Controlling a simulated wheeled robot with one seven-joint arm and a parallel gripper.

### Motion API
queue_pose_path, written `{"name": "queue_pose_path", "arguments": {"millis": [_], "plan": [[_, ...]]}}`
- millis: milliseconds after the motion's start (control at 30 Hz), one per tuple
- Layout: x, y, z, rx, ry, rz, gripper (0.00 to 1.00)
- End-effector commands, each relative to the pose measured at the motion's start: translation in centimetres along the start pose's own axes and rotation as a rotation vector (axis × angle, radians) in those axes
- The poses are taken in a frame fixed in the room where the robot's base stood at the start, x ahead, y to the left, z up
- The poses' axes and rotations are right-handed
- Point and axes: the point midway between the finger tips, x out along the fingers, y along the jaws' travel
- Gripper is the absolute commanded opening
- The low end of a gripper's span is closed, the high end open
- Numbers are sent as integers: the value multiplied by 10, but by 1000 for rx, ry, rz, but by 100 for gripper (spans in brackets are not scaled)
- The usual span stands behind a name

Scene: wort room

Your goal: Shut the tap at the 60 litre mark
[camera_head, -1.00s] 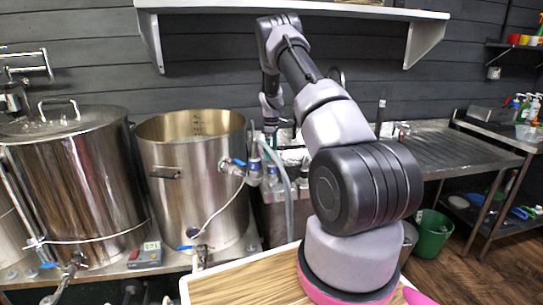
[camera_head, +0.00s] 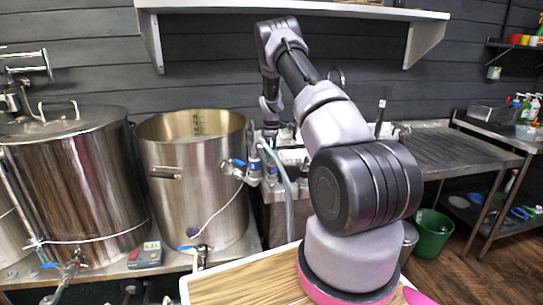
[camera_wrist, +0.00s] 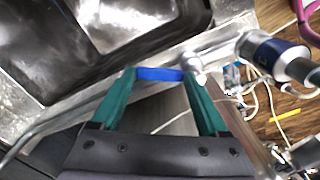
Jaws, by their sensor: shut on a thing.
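My gripper (camera_wrist: 160,80) has green fingers shut on a blue tap lever (camera_wrist: 158,74), one finger at each end of it. The lever sits by a silver pipe fitting (camera_wrist: 205,50) above the edge of a steel sink. A pale surface shows inside, but I cannot read the level against the marks.
A lidded kettle (camera_head: 85,180) stands at the left. A small red and grey display box (camera_head: 146,256) sits between the kettles. A clear hose (camera_head: 283,180) hangs right of the open kettle. The sink basin (camera_wrist: 60,40) and a draining board (camera_head: 450,150) lie beyond. A shelf (camera_head: 300,8) is overhead.

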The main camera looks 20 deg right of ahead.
Motion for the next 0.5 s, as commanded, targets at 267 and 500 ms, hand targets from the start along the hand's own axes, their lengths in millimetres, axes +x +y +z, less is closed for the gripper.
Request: {"name": "queue_pose_path", "arguments": {"millis": [267, 500], "plan": [[-1, 0, 5, 114, 2, 0, 0], [-1, -2, 16, 317, 2, 1, 0]]}}
